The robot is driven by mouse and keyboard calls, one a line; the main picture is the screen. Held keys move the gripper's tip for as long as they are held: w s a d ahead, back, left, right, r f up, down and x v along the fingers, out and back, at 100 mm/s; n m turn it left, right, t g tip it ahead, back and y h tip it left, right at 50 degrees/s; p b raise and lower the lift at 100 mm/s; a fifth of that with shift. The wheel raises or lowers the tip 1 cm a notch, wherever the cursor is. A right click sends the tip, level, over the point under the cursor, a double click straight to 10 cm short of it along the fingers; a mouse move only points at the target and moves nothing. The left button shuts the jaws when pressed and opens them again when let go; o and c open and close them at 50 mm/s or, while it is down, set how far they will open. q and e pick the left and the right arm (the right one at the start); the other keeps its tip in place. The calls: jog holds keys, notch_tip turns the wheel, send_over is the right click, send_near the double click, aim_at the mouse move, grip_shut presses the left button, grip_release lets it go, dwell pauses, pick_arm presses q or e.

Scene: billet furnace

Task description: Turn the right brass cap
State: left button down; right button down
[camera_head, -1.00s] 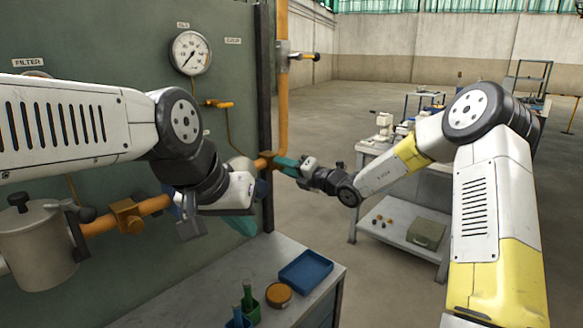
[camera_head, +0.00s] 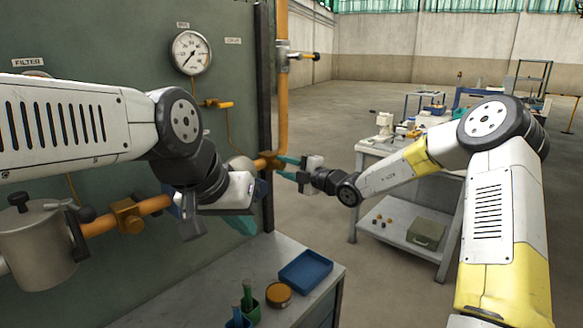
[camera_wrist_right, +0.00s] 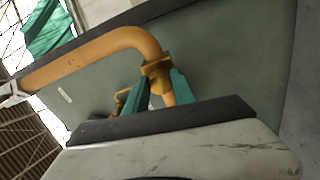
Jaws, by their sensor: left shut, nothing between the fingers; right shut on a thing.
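The right brass cap (camera_head: 268,160) is on the orange pipework at the right edge of the green panel. My right gripper (camera_head: 285,167) reaches it from the right and is shut on it, with its two teal fingers showing one above the other. In the right wrist view the brass fitting (camera_wrist_right: 156,70) shows at the tips of the teal fingers, below the pipe bend. The fingers partly hide it. My left gripper (camera_head: 243,224) is shut and empty, above the bench in front of the panel. Its wrist hides part of it.
An orange pipe with a brass block (camera_head: 128,215) and a grey filter pot (camera_head: 38,245) are at the left. A gauge (camera_head: 191,52) is on the panel. The bench below holds a blue tray (camera_head: 305,270) and an orange round tin (camera_head: 279,294). A side table (camera_head: 412,240) stands behind my right arm.

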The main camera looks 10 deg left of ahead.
jog(key=shift+f, duration=0.1)
dwell(0.4)
jog(key=c, duration=1.1)
grip_release()
jog(key=shift+o, duration=0.2)
jog(key=v, duration=0.8)
